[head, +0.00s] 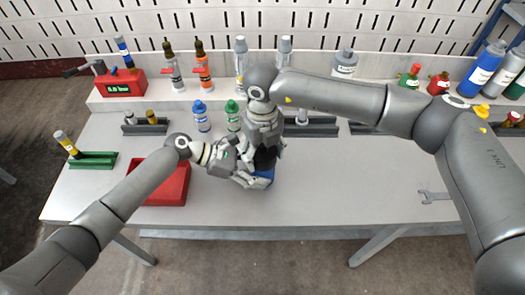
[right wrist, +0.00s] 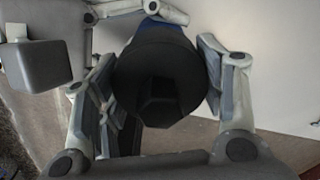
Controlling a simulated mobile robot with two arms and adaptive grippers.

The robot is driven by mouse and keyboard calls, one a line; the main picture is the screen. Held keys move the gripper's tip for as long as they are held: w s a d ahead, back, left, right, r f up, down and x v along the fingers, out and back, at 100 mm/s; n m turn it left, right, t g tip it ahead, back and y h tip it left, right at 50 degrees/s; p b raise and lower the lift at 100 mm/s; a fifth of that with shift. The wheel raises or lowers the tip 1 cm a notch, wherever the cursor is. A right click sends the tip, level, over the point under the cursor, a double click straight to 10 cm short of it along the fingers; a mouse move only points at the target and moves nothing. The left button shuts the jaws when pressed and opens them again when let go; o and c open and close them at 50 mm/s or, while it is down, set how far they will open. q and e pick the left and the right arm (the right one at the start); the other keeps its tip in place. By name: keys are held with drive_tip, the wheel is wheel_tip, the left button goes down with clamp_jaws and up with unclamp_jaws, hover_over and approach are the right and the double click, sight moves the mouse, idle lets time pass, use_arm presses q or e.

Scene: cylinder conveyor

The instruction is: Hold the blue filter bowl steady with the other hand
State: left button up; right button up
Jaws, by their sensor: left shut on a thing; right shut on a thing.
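The blue filter bowl (head: 264,177) is low over the front middle of the table, mostly hidden by my grippers; whether it touches the table I cannot tell. My left gripper (head: 254,178) comes from the left and is shut on the bowl's side. A black round part (head: 265,157) sits above the blue. My right gripper (head: 267,150) reaches down from above and is shut on this black part. In the right wrist view the black part (right wrist: 160,75) with its hexagonal end lies between my right fingers, and a strip of blue bowl (right wrist: 170,25) shows behind it.
A red tray (head: 173,188) stands just left of the grippers. Blue (head: 201,116) and green (head: 233,115) capped bottles stand behind. A green holder (head: 93,160) is at far left. A wrench (head: 433,197) lies at right. The table between is clear.

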drive_tip(key=n, duration=0.5)
drive_tip(key=shift+n, duration=0.3)
drive_tip(key=n, duration=0.3)
drive_tip(key=shift+n, duration=1.5)
drive_tip(key=shift+n, duration=0.8)
drive_tip(key=n, duration=0.4)
